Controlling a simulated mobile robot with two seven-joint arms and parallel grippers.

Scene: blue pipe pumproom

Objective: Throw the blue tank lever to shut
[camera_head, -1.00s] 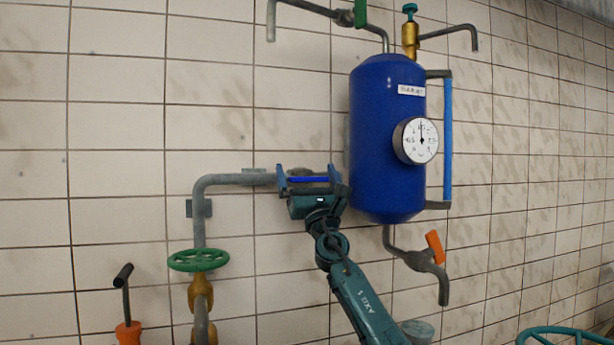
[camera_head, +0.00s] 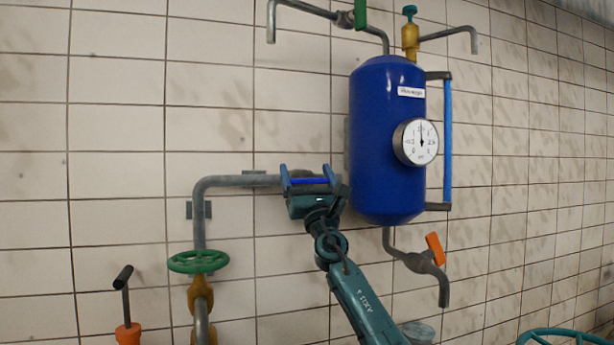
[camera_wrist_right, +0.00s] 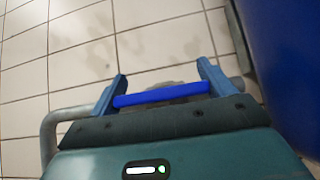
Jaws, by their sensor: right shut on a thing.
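The blue tank (camera_head: 385,140) hangs upright on the tiled wall, with a dial gauge (camera_head: 415,142) on its front. The blue lever (camera_head: 308,181) is on the grey pipe to the left of the tank and lies about level in the head view. My right gripper (camera_head: 307,174) is shut on it, one finger at each end. In the right wrist view the lever (camera_wrist_right: 160,94) spans the gap between the two blue fingers. The gripper hides most of the valve body behind the lever. My left gripper is not in view.
The tank's side (camera_wrist_right: 290,60) is close to the right of my gripper. A green handwheel (camera_head: 198,261) is on the pipe at lower left. An orange-handled tap (camera_head: 435,249) hangs below the tank.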

